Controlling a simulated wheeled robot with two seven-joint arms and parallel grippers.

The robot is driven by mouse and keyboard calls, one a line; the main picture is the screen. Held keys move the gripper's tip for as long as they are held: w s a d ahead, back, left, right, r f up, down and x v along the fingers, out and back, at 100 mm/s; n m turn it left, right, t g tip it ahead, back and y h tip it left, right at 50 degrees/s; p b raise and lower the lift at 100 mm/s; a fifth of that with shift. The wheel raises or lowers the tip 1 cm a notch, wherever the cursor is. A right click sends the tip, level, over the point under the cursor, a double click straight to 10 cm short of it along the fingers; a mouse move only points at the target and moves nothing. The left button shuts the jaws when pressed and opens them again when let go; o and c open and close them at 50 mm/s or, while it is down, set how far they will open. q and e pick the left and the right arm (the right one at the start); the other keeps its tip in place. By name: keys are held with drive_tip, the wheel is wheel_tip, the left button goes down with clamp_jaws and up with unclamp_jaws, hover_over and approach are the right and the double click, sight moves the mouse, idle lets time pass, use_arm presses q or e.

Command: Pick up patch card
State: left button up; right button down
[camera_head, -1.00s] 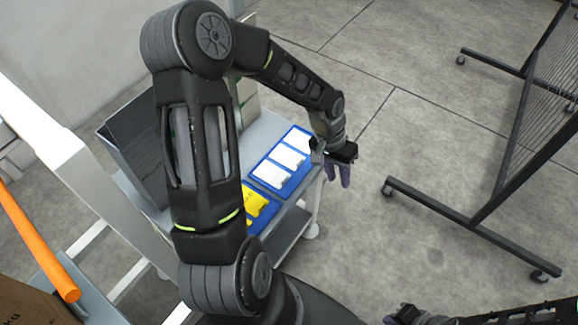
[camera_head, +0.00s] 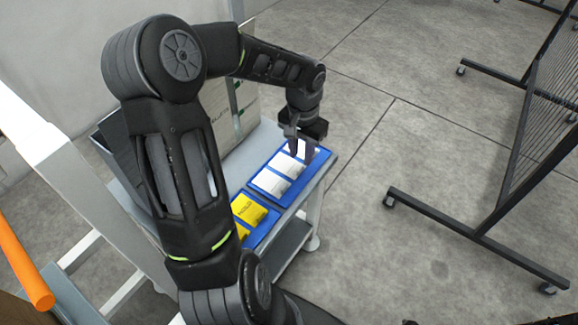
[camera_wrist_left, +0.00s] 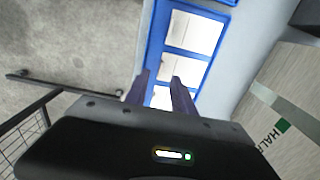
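The white cards, which I take to be patch cards, lie in a row in a blue tray (camera_head: 281,202) on the cart. In the head view one white card (camera_head: 267,184) is clear at the near end and another (camera_head: 287,166) is beside it; the far one is partly behind my fingers. My left gripper (camera_head: 301,151) points down over the far part of the tray, fingers apart. In the left wrist view the open left gripper (camera_wrist_left: 160,76) is over the row, with white cards (camera_wrist_left: 193,32) (camera_wrist_left: 182,67) between and beyond the fingers. Nothing is visibly held. My right gripper is not clearly seen.
A second blue tray (camera_head: 262,232) with yellow cards (camera_head: 247,209) is nearer on the cart. Cartons (camera_head: 236,106) stand behind the trays. A black wire rack (camera_head: 480,225) stands on the floor at right. The floor between cart and rack is clear.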

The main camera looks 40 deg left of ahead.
sight(300, 168)
use_arm(q)
drive_tip(key=shift+f+b, duration=0.45)
drive_tip(key=shift+f, duration=2.1)
drive_tip(key=shift+c, duration=0.5)
clamp_jaws()
